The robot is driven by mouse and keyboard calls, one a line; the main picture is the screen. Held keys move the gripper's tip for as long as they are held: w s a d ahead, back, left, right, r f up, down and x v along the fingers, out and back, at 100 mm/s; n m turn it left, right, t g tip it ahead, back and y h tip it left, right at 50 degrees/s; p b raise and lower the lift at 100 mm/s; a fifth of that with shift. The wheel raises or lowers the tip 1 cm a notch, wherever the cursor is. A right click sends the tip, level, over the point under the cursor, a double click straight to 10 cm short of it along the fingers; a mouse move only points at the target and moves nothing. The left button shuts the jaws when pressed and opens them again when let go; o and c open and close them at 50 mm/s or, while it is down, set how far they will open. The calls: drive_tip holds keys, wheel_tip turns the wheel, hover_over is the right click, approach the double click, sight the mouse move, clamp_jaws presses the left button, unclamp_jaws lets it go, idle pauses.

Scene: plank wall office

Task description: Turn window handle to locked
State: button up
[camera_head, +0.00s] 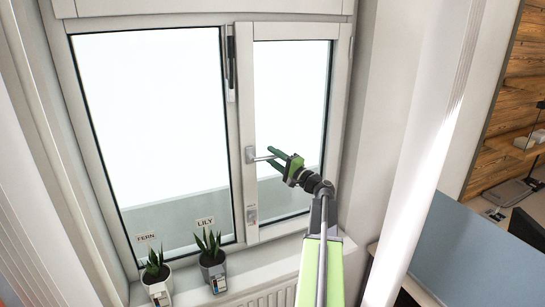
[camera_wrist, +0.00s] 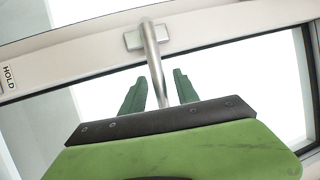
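The window handle (camera_head: 261,158) is a metal lever on the left frame member of the narrow right window sash (camera_head: 247,100). In the head view it points roughly level to the right from its mount. My green gripper (camera_head: 270,154) comes from the right, its fingertips around the lever's outer part. In the wrist view the handle (camera_wrist: 153,62) runs from its square base plate (camera_wrist: 147,37) down between my two dark green fingers (camera_wrist: 159,82). The fingers stand apart with a visible gap on each side of the lever. The lever's free end is hidden behind my gripper's body.
Two potted plants, one left (camera_head: 156,279) and one right (camera_head: 212,261), stand on the sill below the wide left pane. Small name signs (camera_head: 205,222) are above them. A white curtain (camera_head: 425,130) and blue partition (camera_head: 470,255) are to the right. A HOLD label (camera_wrist: 8,77) is on the frame.

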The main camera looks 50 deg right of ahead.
clamp_jaws()
idle(1.4)
